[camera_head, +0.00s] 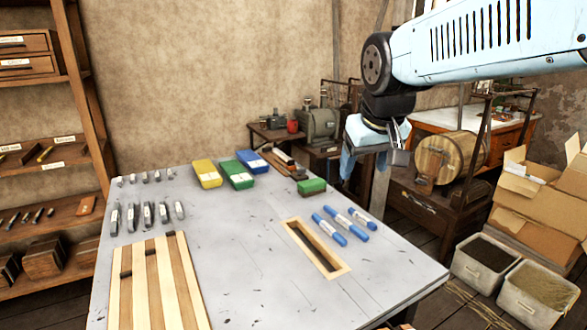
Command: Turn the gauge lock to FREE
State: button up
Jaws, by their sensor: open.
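I cannot make out a gauge lock or a FREE marking in this view. My gripper (372,162) hangs from the light blue arm at the upper right. It points down with its fingers apart, above and beyond the far right side of the grey table (255,275). Nothing shows between the fingers, and it appears to touch nothing.
On the table are yellow (207,173), green (237,174) and blue (252,161) boxes, blue-ended cylinders (328,231), a wood-framed slot (318,250) and a slatted board (155,285). Shelves (50,160) stand left; a barrel (448,158) and cardboard boxes (540,195) stand right.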

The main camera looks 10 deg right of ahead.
jog(key=w+a+r+n, duration=0.1)
jog(key=w+r, duration=0.1)
jog(key=w, duration=1)
jog(key=n+g+y, duration=0.1)
jog(key=n+y, duration=0.1)
send_over(302, 169)
jog(key=s+d, duration=0.2)
jog(key=s, duration=0.3)
notch_tip(302, 169, down, 15)
jog(key=x, duration=1.3)
jog(key=shift+s+a+f, duration=0.2)
jog(key=shift+a+f, duration=0.1)
jog(key=shift+a, duration=0.1)
jog(key=shift+c, duration=0.2)
